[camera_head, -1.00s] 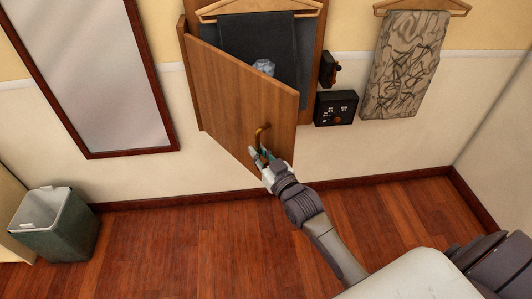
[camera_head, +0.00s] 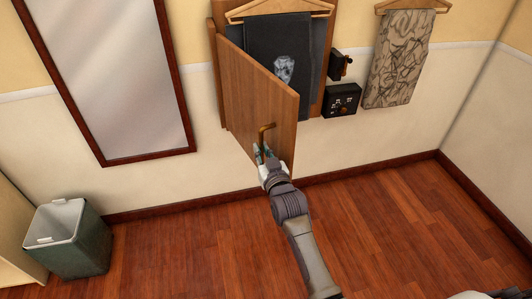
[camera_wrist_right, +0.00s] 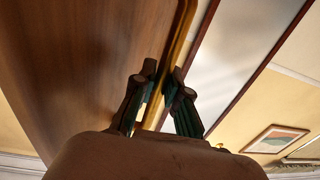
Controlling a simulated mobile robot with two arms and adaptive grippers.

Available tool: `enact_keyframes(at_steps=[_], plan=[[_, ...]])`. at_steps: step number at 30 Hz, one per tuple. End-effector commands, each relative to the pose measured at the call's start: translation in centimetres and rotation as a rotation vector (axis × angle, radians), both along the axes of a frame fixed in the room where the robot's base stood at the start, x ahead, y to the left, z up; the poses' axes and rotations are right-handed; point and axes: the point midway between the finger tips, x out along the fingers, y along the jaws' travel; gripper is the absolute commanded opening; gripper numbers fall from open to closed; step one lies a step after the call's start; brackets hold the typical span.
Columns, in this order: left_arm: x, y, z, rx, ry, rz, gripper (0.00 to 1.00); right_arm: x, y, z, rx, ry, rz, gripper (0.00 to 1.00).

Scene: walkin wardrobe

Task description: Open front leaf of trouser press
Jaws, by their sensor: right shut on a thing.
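The front leaf (camera_head: 252,95) of the wall-mounted trouser press is a brown wooden panel hinged at its left, standing well open. Dark trousers (camera_head: 275,50) on a wooden hanger show inside. A brass handle (camera_head: 264,130) sits near the leaf's free edge. My right gripper (camera_head: 261,156) is shut on the handle's lower part. In the right wrist view, the handle (camera_wrist_right: 178,55) runs between the fingers (camera_wrist_right: 158,97), with the leaf's face (camera_wrist_right: 75,60) beside it on the left. My left gripper is not in view.
A framed mirror (camera_head: 110,75) hangs left of the press. A grey-green bin (camera_head: 75,245) stands on the floor at left. Small black control boxes (camera_head: 342,100) and a patterned garment (camera_head: 399,60) are on the wall at right. The wooden floor ahead is clear.

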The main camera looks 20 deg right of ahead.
Motion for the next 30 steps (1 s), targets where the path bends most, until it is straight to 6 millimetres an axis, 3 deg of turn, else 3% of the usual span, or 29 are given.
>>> enact_keyframes(at_steps=[1,10,11,15,25,30], plan=[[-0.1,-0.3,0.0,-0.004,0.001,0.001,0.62,0.2,0.1,0.8,-0.001,-0.017,0.000,0.00],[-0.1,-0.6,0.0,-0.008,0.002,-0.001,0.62,0.2,0.1,0.9,0.000,-0.020,0.000,0.00],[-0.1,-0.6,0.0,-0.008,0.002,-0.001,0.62,0.2,0.1,0.9,0.001,-0.020,0.000,0.18],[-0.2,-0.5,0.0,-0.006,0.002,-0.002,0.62,0.2,0.1,0.7,0.001,-0.015,0.000,0.39],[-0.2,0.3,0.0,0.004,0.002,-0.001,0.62,-0.2,0.0,0.3,0.000,-0.007,0.000,0.39],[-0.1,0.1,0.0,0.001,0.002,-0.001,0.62,-2.3,0.0,0.1,0.000,-0.006,0.000,0.39]])
